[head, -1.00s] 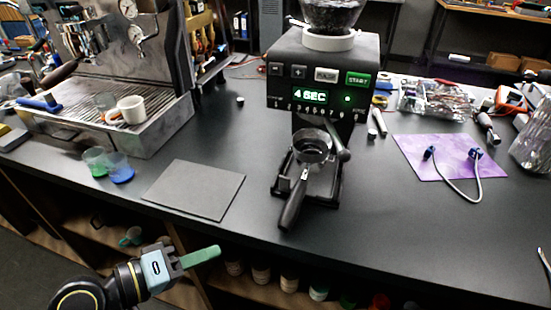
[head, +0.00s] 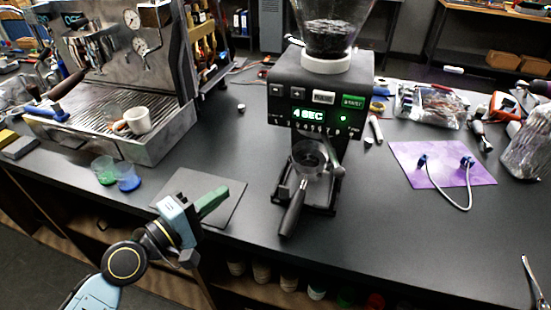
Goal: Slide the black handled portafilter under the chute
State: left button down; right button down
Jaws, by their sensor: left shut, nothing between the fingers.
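The black handled portafilter (head: 292,208) rests at the front of the grinder (head: 318,100), with its basket in front of the grinder's lower body and its handle pointing toward the counter's front edge. The chute is not clearly visible, so I cannot tell how the basket lines up with it. My left gripper (head: 214,200) is shut and empty. It is over the dark mat's front part, left of the portafilter handle and apart from it. My right gripper is not in view.
An espresso machine (head: 150,90) stands at the left, with a white cup (head: 138,120) on its tray. A dark flat mat (head: 225,215) lies left of the grinder. A purple mat (head: 440,165) with a grey cable lies at the right.

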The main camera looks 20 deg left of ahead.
pick_arm(q)
jog(key=p, duration=0.2)
send_near(291, 162)
jog(key=w, duration=0.1)
jog(key=w+a, duration=0.1)
jog(key=w, duration=0.1)
jog(key=w+a, duration=0.1)
jog(key=w, duration=0.1)
jog(key=shift+a, duration=0.15)
jog(key=d, duration=0.1)
jog(key=w+d, duration=0.1)
jog(key=d, duration=0.1)
jog(key=shift+w, duration=0.15)
jog(key=shift+w+d+f, duration=0.1)
jog(key=shift+d, duration=0.4)
jog(key=shift+w+d+p, duration=0.3)
jog(key=shift+d+p, duration=0.15)
jog(key=shift+d, duration=0.55)
jog(key=shift+a, duration=0.2)
